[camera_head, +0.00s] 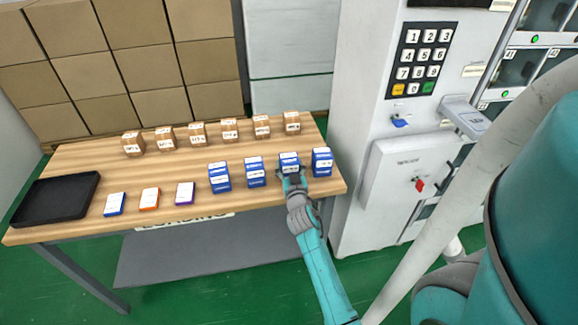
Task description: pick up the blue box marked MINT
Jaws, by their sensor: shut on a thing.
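Several blue boxes with white labels stand in a row along the right front part of the wooden table (110,165). My gripper (291,172) is at the front of the third blue box (289,159) from the left in that row and is shut on it. The gripper hides the lower part of this box. Its label is too small to read, so I cannot tell if it says MINT. Another blue box (322,160) stands close to its right, and one (255,170) stands to its left. A further blue box (219,176) is at the row's left end.
Several brown boxes (197,133) stand in a back row. Flat blue (115,204), orange (149,198) and purple (185,194) packs lie at front left, beside a black tray (55,198). A vending machine (385,130) with a keypad stands right of the table.

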